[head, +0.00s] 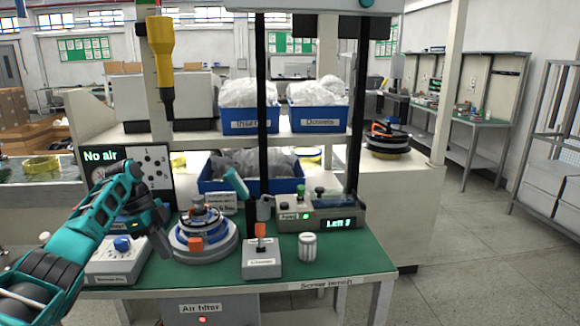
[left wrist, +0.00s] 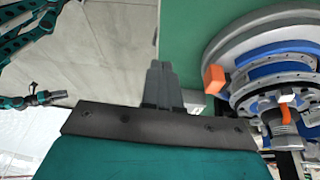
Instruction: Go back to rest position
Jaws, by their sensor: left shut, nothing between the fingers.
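My left gripper (head: 165,250) hangs at the left end of the green bench, its fingers pointing down, just left of the hub motor. It is shut and empty; its closed fingers also show in the left wrist view (left wrist: 160,88). The hub motor (head: 204,222) has blue and grey rings and an orange block, and sits on a round grey base (head: 220,250). In the left wrist view it is at the right (left wrist: 275,75), apart from the fingers. A teal arm with a small dark gripper (left wrist: 45,97) shows at the left there; its jaws are too small to judge.
A blue-knobbed box (head: 122,258) stands beside my left gripper. A lever box (head: 262,268), a ribbed white cylinder (head: 308,246) and a "Left 2" display box (head: 330,220) stand further right. A yellow screwdriver (head: 161,50) hangs above. The bench's front right is clear.

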